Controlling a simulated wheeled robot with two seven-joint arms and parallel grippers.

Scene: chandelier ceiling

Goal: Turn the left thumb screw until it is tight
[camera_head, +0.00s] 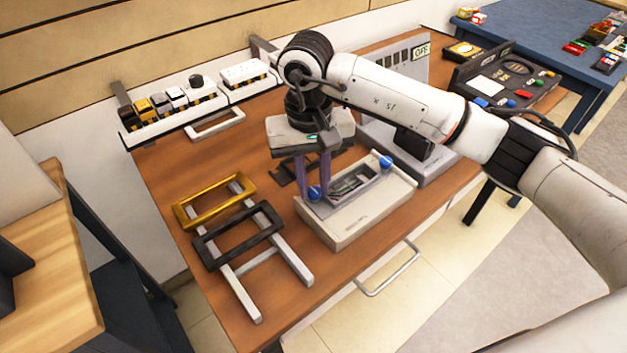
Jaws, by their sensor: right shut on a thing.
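The left thumb screw (314,193) is a blue knob at the left end of a beige box-shaped device (352,226) on the wooden table. A second blue thumb screw (386,162) sits at the device's right end. Between them is a grey framed opening (350,189) with parts inside. My right gripper (315,184) points down at the left screw, its fingers shut on it and partly hiding it. How tight the screw is cannot be told. My left gripper is not in view.
A rack with a gold frame (214,200) and a black frame (238,236) stands left of the device. A grey machine (408,140) stands behind it, right. A shelf (205,103) with small switches lines the wall. A control panel (509,78) is at the far right.

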